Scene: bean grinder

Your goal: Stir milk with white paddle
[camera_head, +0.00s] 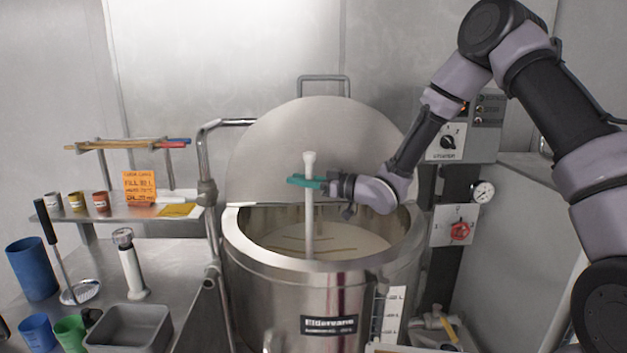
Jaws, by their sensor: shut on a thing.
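A white paddle (309,215) stands nearly upright in a large steel kettle (290,290). Its knobbed top is above the rim and its lower end is hidden in the milk. The milk (345,238) is a pale cream surface inside the kettle, with a few darker streaks. My gripper (307,181) comes from the right and is shut on the paddle's upper shaft, above the kettle's opening. The teal fingers lie across the shaft.
The kettle's round lid (300,135) is raised behind the opening. A bent steel pipe (208,165) stands at left. A steel counter (180,270) holds a blue cup (32,268), a skimmer and a grey tray (130,328). A control box (480,125) and red valve (459,230) are at right.

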